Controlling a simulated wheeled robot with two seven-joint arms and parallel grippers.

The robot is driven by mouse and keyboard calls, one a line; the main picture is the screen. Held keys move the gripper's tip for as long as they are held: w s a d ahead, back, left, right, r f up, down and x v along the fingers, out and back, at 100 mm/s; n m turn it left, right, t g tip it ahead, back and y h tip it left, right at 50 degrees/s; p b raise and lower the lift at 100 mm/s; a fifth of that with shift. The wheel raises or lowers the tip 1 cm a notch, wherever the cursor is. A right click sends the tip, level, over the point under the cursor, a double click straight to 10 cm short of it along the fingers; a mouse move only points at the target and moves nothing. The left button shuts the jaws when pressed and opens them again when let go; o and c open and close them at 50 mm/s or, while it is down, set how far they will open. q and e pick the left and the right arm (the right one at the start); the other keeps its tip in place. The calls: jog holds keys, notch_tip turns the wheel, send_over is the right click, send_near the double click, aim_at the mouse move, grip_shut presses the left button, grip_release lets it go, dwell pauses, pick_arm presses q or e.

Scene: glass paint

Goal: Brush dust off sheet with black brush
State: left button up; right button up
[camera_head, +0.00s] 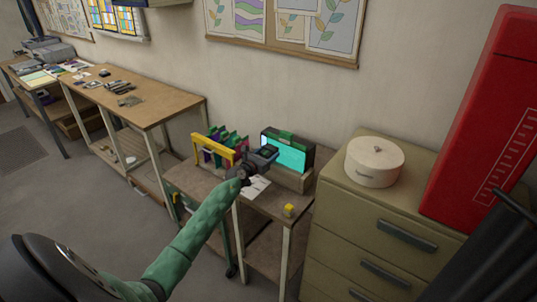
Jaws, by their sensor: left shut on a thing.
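A bright cyan sheet (285,153) stands upright in a wooden holder on the small cart, its left part partly behind my gripper. My left gripper (265,156), at the end of the green-sleeved arm, is just in front of the sheet. It is shut on a small dark thing that looks like the black brush; its outline merges with the dark gripper. I cannot tell whether the brush touches the sheet. Dust on the sheet is too small to make out. My right gripper does not show.
A yellow-framed rack (211,149) of coloured panes stands left of the gripper. A small yellow block (289,210) sits at the cart's front corner. A round cream box (374,161) rests on the drawer cabinet (345,215). A long workbench (155,106) with tools stands at left.

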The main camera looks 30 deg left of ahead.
aim_at(264, 156)
pick_arm(q)
jog(key=shift+s+a+p, duration=0.1)
jog(key=shift+s+p, duration=0.35)
jog(key=shift+s, duration=1.35)
jog(key=shift+s+a, duration=0.1)
jog(key=shift+s, duration=0.85)
jog(key=s, duration=0.3)
jog(key=shift+a+p, duration=0.1)
jog(key=shift+p, duration=0.25)
